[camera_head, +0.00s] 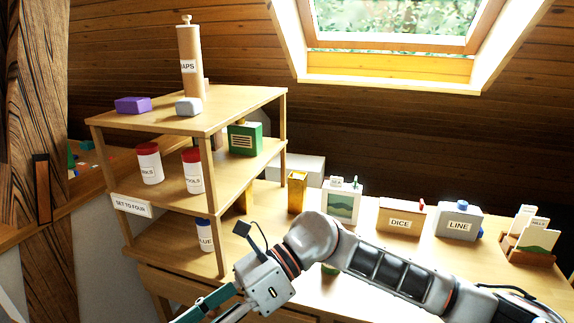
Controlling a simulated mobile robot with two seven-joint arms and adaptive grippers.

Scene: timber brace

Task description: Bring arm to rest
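My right arm (385,270) comes in from the right edge, crosses in front of the desk and bends down at its wrist. Its gripper (218,309) points down and left in front of the shelf's lower part. A teal part and a grey bar show there, but the fingertips run off the bottom edge, so I cannot tell its opening or whether it holds anything. My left arm and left gripper are not in view.
A wooden shelf (224,108) holds jars, a green box (244,138) and a tall wooden cylinder (190,60). On the desk stand a DICE box (400,221), a grey LINE box (458,222) and a card holder (527,250). A timber post (40,120) stands at left.

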